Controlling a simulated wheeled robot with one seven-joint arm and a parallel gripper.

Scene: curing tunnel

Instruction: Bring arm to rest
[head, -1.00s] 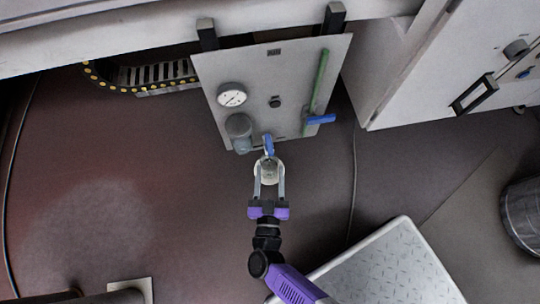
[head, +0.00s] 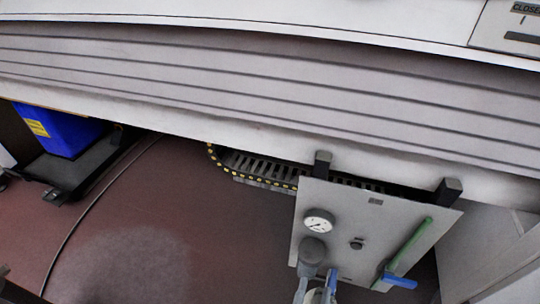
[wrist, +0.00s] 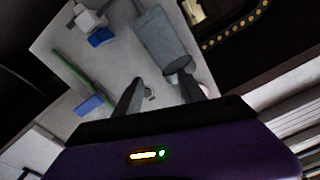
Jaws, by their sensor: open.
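My gripper shows in the wrist view (wrist: 158,92). Its two dark fingers are spread, with no object held between them. They point toward the light grey panel (wrist: 75,55), which also hangs at the lower right of the head view (head: 340,220). The rest of my arm is out of that view. Whether the fingers touch the panel's fittings cannot be told.
The panel carries a round gauge (head: 319,221), a grey rounded fitting (head: 313,250), a green pipe (head: 410,245) and a blue handle (head: 399,280). A ribbed white housing (head: 250,90) spans above. A blue bin (head: 60,130) stands left. Dark red floor (head: 150,220) lies open at left.

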